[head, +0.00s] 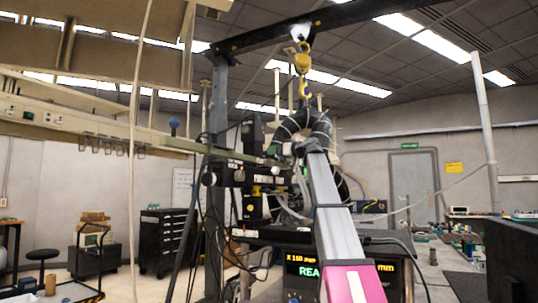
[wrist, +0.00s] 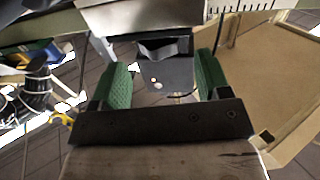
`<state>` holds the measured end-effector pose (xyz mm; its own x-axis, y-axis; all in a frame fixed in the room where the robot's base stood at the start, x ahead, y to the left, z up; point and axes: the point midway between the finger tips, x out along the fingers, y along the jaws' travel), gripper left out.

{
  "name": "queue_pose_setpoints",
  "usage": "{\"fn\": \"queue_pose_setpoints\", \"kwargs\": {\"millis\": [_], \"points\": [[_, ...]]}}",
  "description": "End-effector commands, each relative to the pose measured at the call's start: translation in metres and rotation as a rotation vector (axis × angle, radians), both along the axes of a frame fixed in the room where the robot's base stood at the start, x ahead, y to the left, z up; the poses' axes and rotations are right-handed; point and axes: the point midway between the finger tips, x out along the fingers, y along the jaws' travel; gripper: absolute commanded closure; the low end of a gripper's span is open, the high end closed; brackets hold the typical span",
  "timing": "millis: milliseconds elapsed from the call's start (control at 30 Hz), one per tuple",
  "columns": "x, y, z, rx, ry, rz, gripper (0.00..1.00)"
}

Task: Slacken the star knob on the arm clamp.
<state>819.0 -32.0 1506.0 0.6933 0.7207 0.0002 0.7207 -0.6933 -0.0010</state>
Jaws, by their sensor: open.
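In the wrist view my gripper (wrist: 163,80) is open, with its two green-padded fingers wide apart and nothing held between them. Beyond the gap is a dark, angular knob-like piece (wrist: 165,48) under a pale metal bar (wrist: 150,14); I cannot tell for sure whether it is the star knob. In the head view my arm reaches up to a cluster of dark clamp blocks (head: 232,176) on a post, in front of a black ring-shaped coil (head: 320,124). The arm's end overlaps the cluster, so my fingers and the star knob cannot be made out there.
A yellow hoist hook (head: 302,62) hangs above the coil. Cables hang around the post. A black display box (head: 300,268) sits below the clamp. A black drawer cabinet (head: 165,240) stands left. In the wrist view, a brown open box (wrist: 265,85) lies right and dark coiled cable (wrist: 38,90) left.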

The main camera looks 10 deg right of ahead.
Motion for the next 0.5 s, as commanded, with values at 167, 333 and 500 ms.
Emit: {"fn": "queue_pose_setpoints", "kwargs": {"millis": [167, 333, 500], "points": [[0.02, 0.02, 0.001, -0.001, 0.001, 0.001, 0.3], [0.028, 0.028, 0.001, 0.001, 0.001, -0.001, 0.3], [0.03, 0.031, 0.0, 0.0, 0.0, -0.001, 0.3]]}}
